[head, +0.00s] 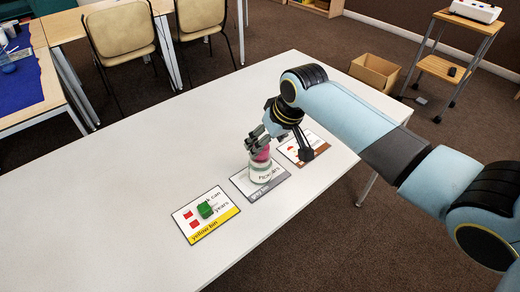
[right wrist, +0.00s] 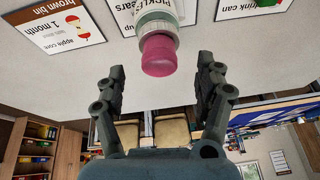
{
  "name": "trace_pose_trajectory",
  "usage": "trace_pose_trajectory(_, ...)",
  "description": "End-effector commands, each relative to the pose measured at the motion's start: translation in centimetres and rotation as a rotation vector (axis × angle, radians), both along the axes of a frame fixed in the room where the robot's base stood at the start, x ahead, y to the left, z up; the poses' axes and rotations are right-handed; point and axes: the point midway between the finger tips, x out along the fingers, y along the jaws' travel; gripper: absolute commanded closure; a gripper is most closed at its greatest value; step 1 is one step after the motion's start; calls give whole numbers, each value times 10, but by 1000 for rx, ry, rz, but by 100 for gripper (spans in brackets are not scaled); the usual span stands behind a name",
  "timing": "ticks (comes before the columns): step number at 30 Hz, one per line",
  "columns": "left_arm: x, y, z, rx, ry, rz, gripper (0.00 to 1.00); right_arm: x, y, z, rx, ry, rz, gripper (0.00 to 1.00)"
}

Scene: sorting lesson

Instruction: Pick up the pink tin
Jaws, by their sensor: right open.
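The pink tin (head: 262,154) appears to sit on top of a pale jar (head: 260,173) with a pickles label, which stands on the middle card. My right gripper (head: 280,146) is open beside the tin, at about its height, and partly covers it in the head view. In the right wrist view the pink tin (right wrist: 158,56) is just ahead of the gap between the open fingers (right wrist: 161,75), with the jar (right wrist: 155,18) behind it. I see no finger touching the tin. My left gripper is not in view.
On the white table (head: 120,200) lie a yellow bin card (head: 222,225) with a green block (head: 205,210) on it, and a brown bin card (head: 318,137) on the jar's other side. The table's left part is bare. A cardboard box (head: 376,72) stands on the floor beyond.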

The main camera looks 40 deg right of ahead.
Motion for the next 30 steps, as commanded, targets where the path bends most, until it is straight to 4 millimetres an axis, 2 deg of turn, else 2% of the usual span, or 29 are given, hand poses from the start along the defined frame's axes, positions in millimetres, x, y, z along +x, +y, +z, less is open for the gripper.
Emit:
trace_pose_trajectory(9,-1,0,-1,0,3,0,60,21,2,-37,0,1,0,29)
trace_pose_trajectory(18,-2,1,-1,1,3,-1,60,22,2,-42,-1,0,1,29)
trace_pose_trajectory(30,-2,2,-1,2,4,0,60,22,2,-41,-1,0,1,82)
